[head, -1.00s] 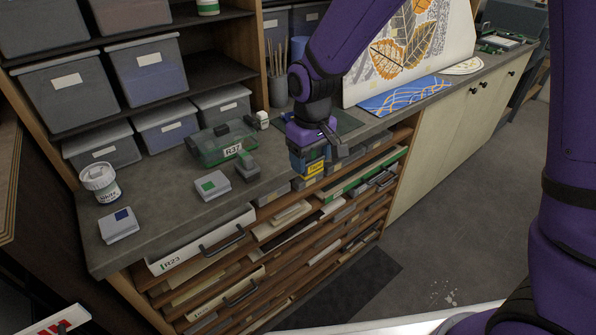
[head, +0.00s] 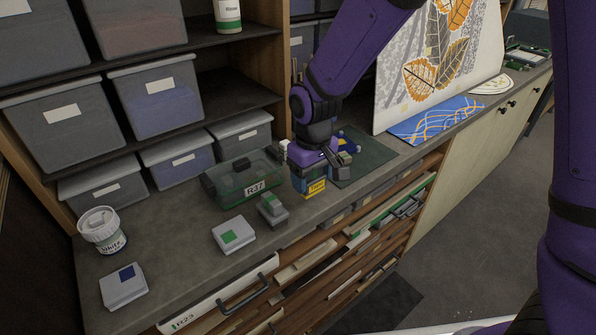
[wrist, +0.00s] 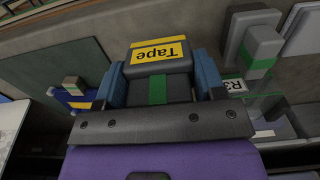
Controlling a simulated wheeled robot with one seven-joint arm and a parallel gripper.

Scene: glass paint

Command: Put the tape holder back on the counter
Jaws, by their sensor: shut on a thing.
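The tape holder (head: 315,187) is a dark block with a yellow "Tape" label, between my gripper's fingers at the counter's front part. In the wrist view the tape holder (wrist: 158,58) shows its yellow label and a green stripe, with a blue finger on each side. My gripper (head: 308,180) is shut on it and points down; its fingers also show in the wrist view (wrist: 160,85). The grey counter (head: 180,245) lies beneath. I cannot tell whether the holder touches the counter.
Left of my gripper are a grey block with a green stripe (head: 271,208), a clear green box labelled R37 (head: 240,178), a green-marked white box (head: 233,235), a blue-marked one (head: 123,286) and a white tub (head: 102,230). A dark green mat (head: 368,157) lies right. Open drawers are below.

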